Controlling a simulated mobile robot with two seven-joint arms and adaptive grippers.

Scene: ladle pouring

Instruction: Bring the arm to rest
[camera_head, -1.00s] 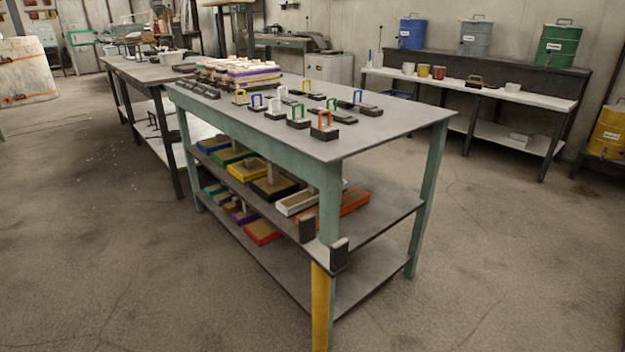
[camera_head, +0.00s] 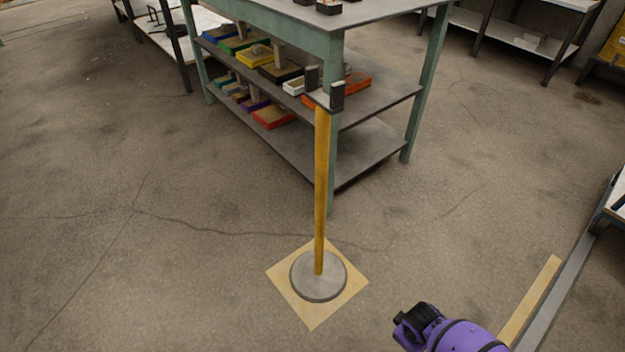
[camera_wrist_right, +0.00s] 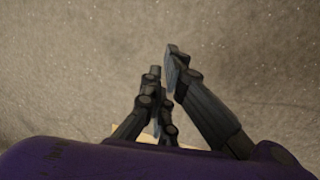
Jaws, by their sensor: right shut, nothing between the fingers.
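My right arm (camera_head: 455,335), purple with a black end, comes in at the bottom right of the head view, over the floor. My right gripper (camera_wrist_right: 163,66) shows in the right wrist view as dark jointed fingers. Its fingertips are close together and hold nothing, with speckled grey floor behind them. My left arm and left gripper are out of view.
A yellow post (camera_head: 321,190) on a round grey base (camera_head: 302,286) stands on a tan floor square, with a forked top. Behind it is a green-legged shelf table (camera_head: 375,152) with colored boxes. A white bench edge (camera_head: 618,200) is at right. Floor at left is clear.

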